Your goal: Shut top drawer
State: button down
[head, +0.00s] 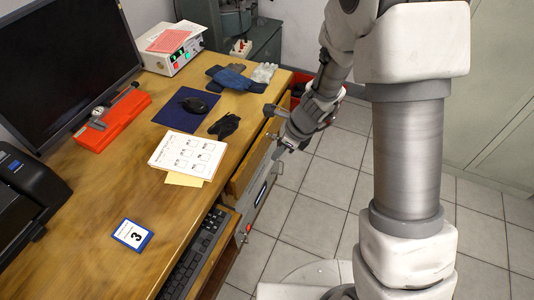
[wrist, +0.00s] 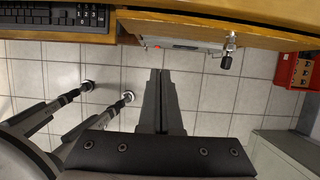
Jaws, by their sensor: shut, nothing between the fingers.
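The desk's drawer unit is under the right side of the wooden desk in the head view. Its top drawer (head: 262,187) shows a grey front beside and below the desk edge; a strip of that front (wrist: 187,44) also shows in the wrist view. It seems to stand slightly out, but how far is hard to tell. My gripper (head: 278,152) is beside the drawer front in the head view. In the wrist view my gripper (wrist: 160,74) points toward the front, its fingers together and empty. I cannot tell whether the tips touch the front.
A metal clamp (wrist: 228,50) hangs at the desk edge, right of my fingers in the wrist view. A keyboard (head: 196,254) lies on a tray at the near side. A red box (wrist: 294,71) stands on the far side. Tiled floor (head: 318,198) is free beside the desk.

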aim_at(247, 161)
jog(key=shift+w+a+f+b, duration=0.5)
jog(key=shift+a+f, duration=0.65)
jog(key=shift+f, duration=0.25)
jog(key=shift+w+a+f+b, duration=0.35)
jog(key=shift+a+f+b, duration=0.15)
jog(key=shift+a+f, duration=0.85)
jog(key=shift+w+a+f+b, duration=0.5)
jog(key=shift+a+f, duration=0.5)
jog(key=shift+f, duration=0.5)
jog(key=shift+w+a+r+p, duration=0.15)
jog(key=shift+a+p, duration=0.5)
jog(key=shift+p, duration=0.05)
jog(key=shift+w+a, duration=0.2)
jog(key=shift+a, duration=0.35)
jog(key=shift+d+f, duration=0.15)
jog(key=shift+f, duration=0.05)
